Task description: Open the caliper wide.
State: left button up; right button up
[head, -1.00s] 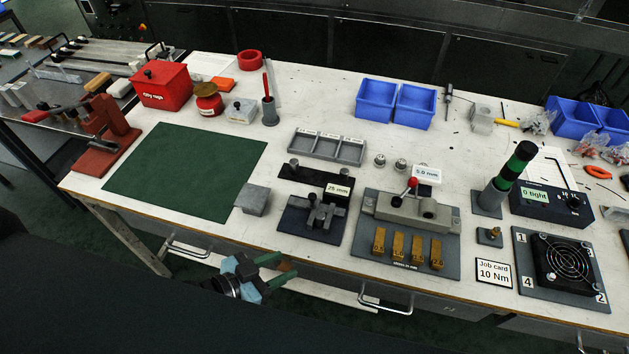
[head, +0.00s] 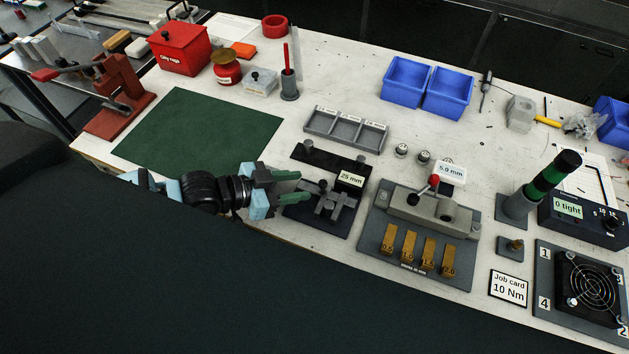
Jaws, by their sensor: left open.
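What looks like the caliper (head: 332,202) is a small dark grey device with upright jaws and a knob. It sits on a black base plate (head: 322,224) near the bench's front edge, beside a "25 mm" label (head: 351,179). My left gripper (head: 294,187) is open, with green fingertips pointing right. In the picture its fingertips are just left of the caliper and reach over the left part of its plate. I cannot tell whether they touch anything. My right gripper is not in view.
A black bar with knobs (head: 320,158) lies behind the caliper. A grey three-part tray (head: 345,130) stands further back. A grey lever fixture with brass blocks (head: 425,215) stands to the right. A green mat (head: 195,135) lies clear on the left.

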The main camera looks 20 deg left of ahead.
aim_at(321, 183)
pick_arm(q)
jog(key=shift+x, duration=2.7)
jog(key=shift+c, duration=0.2)
grip_shut()
